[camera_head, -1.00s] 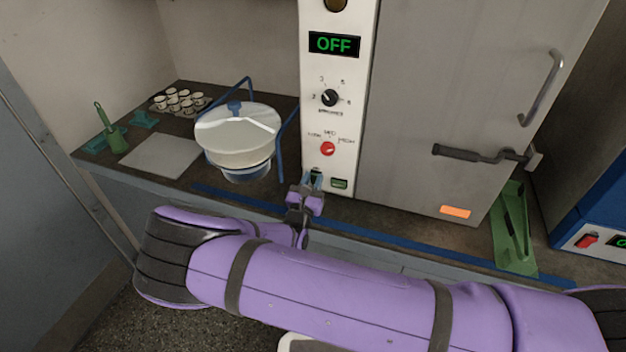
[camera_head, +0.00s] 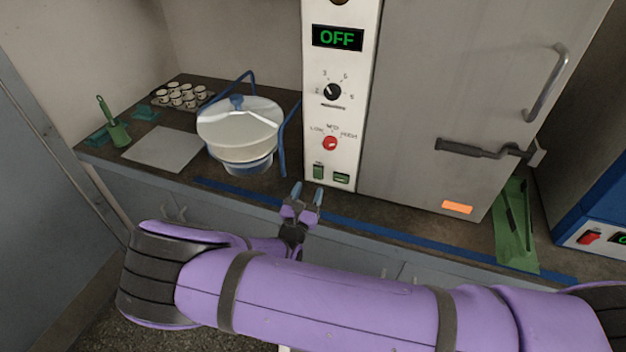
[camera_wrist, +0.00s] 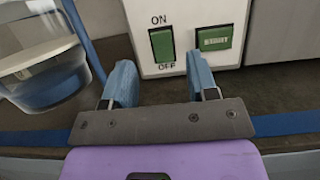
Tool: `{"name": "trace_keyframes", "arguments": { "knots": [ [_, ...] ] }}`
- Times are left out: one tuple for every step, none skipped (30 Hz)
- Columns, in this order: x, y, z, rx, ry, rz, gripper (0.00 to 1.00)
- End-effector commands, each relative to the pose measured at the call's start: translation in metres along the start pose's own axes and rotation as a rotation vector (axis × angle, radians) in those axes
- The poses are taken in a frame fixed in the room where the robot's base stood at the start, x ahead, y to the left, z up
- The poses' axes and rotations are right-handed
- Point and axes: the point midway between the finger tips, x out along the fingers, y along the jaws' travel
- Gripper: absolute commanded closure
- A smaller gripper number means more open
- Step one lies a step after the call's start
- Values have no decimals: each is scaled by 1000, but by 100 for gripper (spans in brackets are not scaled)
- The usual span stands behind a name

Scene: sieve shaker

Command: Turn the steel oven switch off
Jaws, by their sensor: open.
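The steel oven (camera_head: 455,90) stands at the centre right with its door closed and latched. Its white control panel (camera_head: 345,120) has a display (camera_head: 338,38) that reads OFF in green. The green oven switch (camera_head: 318,172) sits at the panel's bottom left. The blue fingertips (camera_wrist: 162,78) show either side of the switch's line.
A clear-lidded vessel (camera_head: 240,135) in a blue frame stands left of the panel. A grey plate (camera_head: 162,148), small cups (camera_head: 182,95) and a green tool (camera_head: 115,130) lie farther left.

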Motion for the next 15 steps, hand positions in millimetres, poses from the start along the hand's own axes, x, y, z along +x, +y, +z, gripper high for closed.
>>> {"name": "trace_keyframes", "arguments": {
  "knots": [
    [-10,0,0,0,2,2,47],
    [-15,0,0,0,2,2,47],
    [-22,0,0,0,0,1,47],
    [-26,0,0,0,0,2,47],
    [-30,0,0,0,1,2,47],
    [-35,0,0,0,2,1,47],
    [-38,0,0,0,1,1,47],
    [-41,0,0,0,1,0,47],
    [-44,0,0,1,0,0,47],
    [-45,0,0,1,0,0,47],
    [-47,0,0,0,0,0,47],
    [-48,0,0,0,0,0,47],
    [-49,0,0,0,0,0,47],
    [-50,0,0,0,0,0,47],
    [-50,0,0,0,0,0,47]
  ]
}}
